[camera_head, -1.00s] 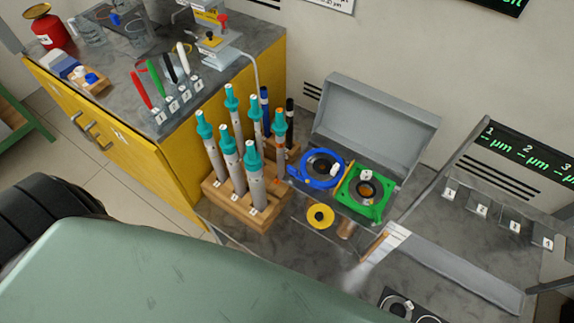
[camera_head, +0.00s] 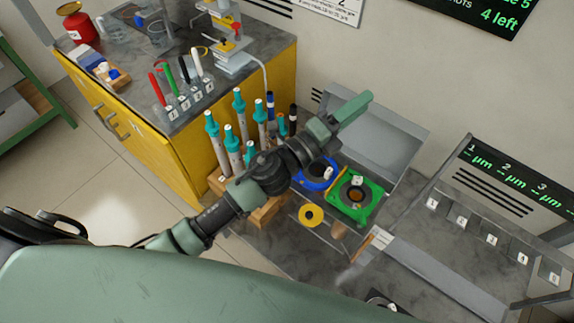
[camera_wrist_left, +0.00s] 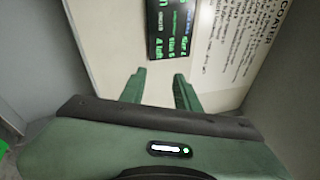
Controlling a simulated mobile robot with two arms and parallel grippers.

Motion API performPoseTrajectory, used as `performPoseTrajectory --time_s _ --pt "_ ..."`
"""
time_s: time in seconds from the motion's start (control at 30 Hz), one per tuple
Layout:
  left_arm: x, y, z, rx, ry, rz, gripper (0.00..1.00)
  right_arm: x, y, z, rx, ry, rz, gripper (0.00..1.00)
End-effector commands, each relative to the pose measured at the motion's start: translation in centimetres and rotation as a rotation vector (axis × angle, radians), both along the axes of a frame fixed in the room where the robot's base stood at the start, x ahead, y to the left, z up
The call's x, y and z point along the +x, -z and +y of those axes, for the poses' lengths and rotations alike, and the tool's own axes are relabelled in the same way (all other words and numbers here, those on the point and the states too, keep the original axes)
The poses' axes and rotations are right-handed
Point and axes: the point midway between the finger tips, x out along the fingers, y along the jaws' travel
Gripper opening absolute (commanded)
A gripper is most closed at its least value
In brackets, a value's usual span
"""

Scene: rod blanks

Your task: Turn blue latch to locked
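The blue latch ring (camera_head: 313,185) surrounds a round dark fitting in the open grey case, with a white piece on it. My left arm hides its upper and left part, and I cannot tell its locked state. The green square latch frame (camera_head: 371,211) is beside it on the right. My left gripper (camera_head: 362,100) is above the blue ring, in front of the raised lid, apart from the ring as far as I can see. In the left wrist view its two green fingers (camera_wrist_left: 161,80) are apart with nothing between them. My right gripper is not in view.
The grey case lid (camera_head: 395,140) stands raised behind the rings. A wooden rack (camera_head: 266,213) with several teal-topped rods is left of the case, partly behind my arm. A yellow ring (camera_head: 311,215) lies in front. Numbered plates sit on the right.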

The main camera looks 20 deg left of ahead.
Motion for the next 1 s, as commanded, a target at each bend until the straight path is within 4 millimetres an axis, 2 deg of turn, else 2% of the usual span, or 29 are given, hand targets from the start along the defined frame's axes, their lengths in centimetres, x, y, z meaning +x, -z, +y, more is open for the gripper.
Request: performPoseTrajectory --time_s 0.03,0.1,0.17,0.23,0.27,0.33,0.37,0.4,0.5,0.6,0.63,0.7,0.77,0.87,1.0 --pt "-1.1 -1.2 -3.3 0.166 0.127 -0.160 0.32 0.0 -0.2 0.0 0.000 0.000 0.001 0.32" --pt "-3.5 -0.7 -7.3 0.416 0.315 -0.376 0.32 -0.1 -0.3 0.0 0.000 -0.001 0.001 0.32" --pt "-5.5 1.3 -9.5 0.636 0.479 -0.546 0.32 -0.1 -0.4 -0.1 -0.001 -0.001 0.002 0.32" --pt "-7.3 5.1 -10.1 0.899 0.678 -0.716 0.32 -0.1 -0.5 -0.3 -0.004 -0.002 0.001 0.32" --pt "-7.8 7.1 -9.6 1.016 0.767 -0.777 0.32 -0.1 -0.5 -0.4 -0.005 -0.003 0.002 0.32" --pt "-8.1 11.4 -6.9 1.280 0.976 -0.889 0.32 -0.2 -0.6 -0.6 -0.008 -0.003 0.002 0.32" --pt "-7.8 13.0 -5.2 1.388 1.063 -0.918 0.32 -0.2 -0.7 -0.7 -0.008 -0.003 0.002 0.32" --pt "-7.3 14.7 -2.6 1.524 1.177 -0.945 0.32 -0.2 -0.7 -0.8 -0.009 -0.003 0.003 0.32" --pt "-5.6 17.1 4.4 1.800 1.430 -0.935 0.32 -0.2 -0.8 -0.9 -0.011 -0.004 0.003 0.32" --pt "-4.2 17.4 10.0 1.976 1.611 -0.874 0.32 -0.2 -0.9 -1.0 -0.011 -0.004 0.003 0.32" --pt "-3.9 17.3 11.2 2.010 1.647 -0.857 0.32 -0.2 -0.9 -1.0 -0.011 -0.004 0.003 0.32" --pt "-3.6 17.2 13.0 2.060 1.707 -0.823 0.32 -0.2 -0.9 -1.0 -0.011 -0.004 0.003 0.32" --pt "-3.4 17.2 13.7 2.079 1.732 -0.809 0.32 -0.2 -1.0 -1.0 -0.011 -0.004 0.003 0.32" --pt "-3.5 18.1 13.9 2.081 1.743 -0.802 0.32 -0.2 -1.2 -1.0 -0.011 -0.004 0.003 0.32" --pt "-3.6 20.3 13.8 2.076 1.743 -0.803 0.32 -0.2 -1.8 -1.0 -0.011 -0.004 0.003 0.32"
